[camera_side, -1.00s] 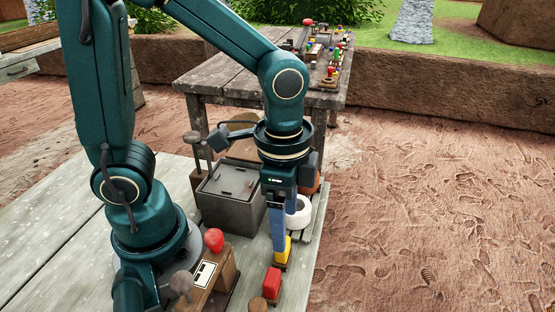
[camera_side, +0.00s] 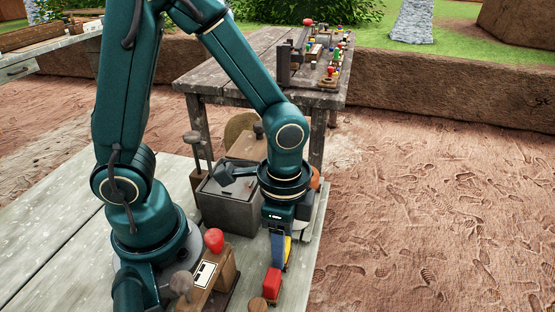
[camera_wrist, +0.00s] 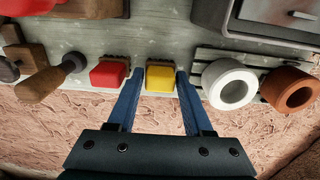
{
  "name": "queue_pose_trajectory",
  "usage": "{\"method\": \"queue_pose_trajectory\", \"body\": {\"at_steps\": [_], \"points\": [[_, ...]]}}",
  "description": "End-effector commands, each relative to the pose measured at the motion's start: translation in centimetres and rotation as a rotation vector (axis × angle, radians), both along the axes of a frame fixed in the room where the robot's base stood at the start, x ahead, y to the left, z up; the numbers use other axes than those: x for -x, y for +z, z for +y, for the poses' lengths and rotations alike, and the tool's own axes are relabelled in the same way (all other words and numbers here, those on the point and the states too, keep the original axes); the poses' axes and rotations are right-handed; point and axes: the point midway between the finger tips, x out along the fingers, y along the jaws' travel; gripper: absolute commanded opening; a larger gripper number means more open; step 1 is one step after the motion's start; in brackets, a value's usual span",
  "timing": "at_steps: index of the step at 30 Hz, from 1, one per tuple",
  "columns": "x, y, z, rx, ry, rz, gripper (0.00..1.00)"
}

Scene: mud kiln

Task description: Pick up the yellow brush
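The yellow brush (camera_wrist: 160,78) is a yellow block with a brown edge along its far side, standing near the table edge in the wrist view. In the side view the yellow brush (camera_side: 287,249) shows partly behind my blue fingers. My gripper (camera_wrist: 154,76) is open, with one blue finger on each side of the brush. I cannot tell whether either finger touches it. A similar red brush (camera_wrist: 108,74) stands just left of it in the wrist view, close to the left finger; the red brush (camera_side: 272,283) is nearer the camera in the side view.
A white ring-shaped pot (camera_wrist: 232,86) and an orange-brown one (camera_wrist: 288,90) sit right of the brush on a slatted rack. A grey lidded box (camera_side: 228,208) stands beside my arm. A wooden-handled tool (camera_wrist: 40,84) lies at the left. The table edge is close.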

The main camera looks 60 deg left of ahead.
Motion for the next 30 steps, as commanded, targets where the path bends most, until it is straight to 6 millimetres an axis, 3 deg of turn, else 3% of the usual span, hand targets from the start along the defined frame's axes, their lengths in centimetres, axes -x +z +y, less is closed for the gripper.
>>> {"method": "queue_pose_trajectory", "body": {"at_steps": [1,3,4,16,30], "points": [[0.0,0.0,0.0,0.0,0.0,0.0,0.28],[0.0,0.0,0.0,0.0,0.0,0.0,0.01],[0.0,0.0,0.0,0.0,0.0,0.0,0.0],[-0.2,1.1,0.0,0.002,0.0,-0.006,0.0],[-0.1,8.7,0.0,0.002,0.0,-0.005,0.0]]}}
